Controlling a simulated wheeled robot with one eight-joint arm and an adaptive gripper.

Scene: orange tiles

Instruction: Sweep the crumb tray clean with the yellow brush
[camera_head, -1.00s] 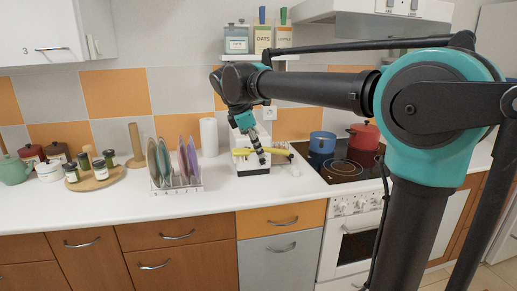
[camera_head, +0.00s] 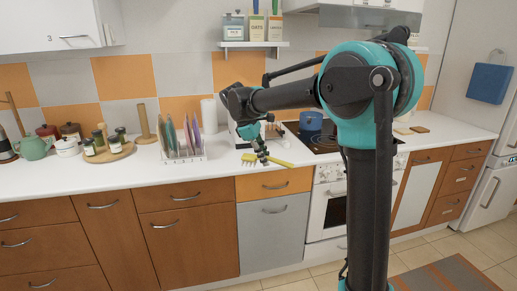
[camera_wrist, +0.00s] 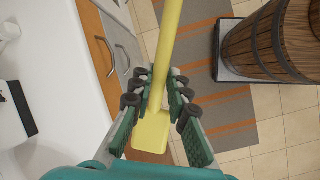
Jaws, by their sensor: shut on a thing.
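My gripper (camera_head: 263,158) is shut on the yellow brush (camera_head: 279,162), around its handle. In the head view the brush shows near the counter's front edge, its toothed end to the left and its handle to the right. In the wrist view the yellow handle (camera_wrist: 169,38) runs between the fingers of my gripper (camera_wrist: 158,92), with a wider flat yellow part (camera_wrist: 150,134) below them. Floor shows beneath the brush there. I cannot make out the crumb tray; a white appliance behind my gripper is mostly hidden by the arm.
A dish rack (camera_head: 185,157) with colored plates stands left of my gripper. A blue pot (camera_head: 311,121) sits on the black hob (camera_head: 325,141) to the right. The white counter (camera_head: 110,182) is clear in front. A wooden barrel (camera_wrist: 270,45) stands on the floor.

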